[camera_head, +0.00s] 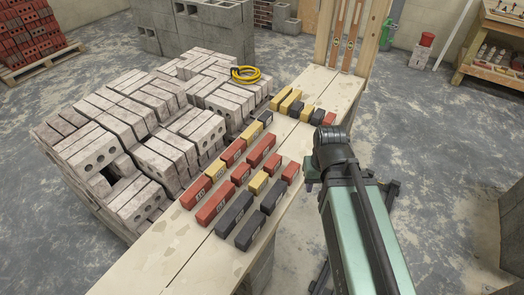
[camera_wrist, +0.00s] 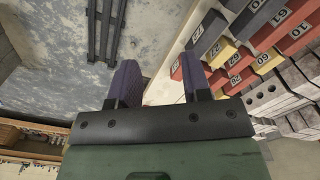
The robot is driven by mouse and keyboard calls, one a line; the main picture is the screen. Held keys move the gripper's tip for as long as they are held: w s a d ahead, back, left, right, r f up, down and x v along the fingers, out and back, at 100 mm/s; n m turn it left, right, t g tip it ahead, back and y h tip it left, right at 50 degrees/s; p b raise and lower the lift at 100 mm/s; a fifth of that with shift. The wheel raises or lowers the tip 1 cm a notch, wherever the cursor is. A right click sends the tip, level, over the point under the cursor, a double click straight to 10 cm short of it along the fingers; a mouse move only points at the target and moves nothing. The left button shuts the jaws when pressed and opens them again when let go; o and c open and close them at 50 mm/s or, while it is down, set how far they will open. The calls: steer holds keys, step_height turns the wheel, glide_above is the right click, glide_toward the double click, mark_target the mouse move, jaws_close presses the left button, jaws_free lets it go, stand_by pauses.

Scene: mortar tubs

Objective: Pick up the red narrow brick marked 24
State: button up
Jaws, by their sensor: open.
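Bricks marked with numbers lie in rows on a pale plank table (camera_head: 185,235). A small red brick (camera_head: 290,172) lies near the table's right edge beside my arm; its number is too small to read in the head view. I cannot tell which red brick is marked 24. My gripper (camera_wrist: 160,84) is open and empty, its two dark fingers apart, with floor and the table edge beyond them. The numbered bricks are to its upper right in the wrist view.
Longer red, dark and yellow bricks lie close together around the small red one. Stacked grey perforated blocks (camera_head: 165,150) stand left of the table, with a coiled yellow hose (camera_head: 245,74) on top. The table's near end is clear.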

steer(key=o, duration=0.6)
steer(key=shift+c, duration=0.2)
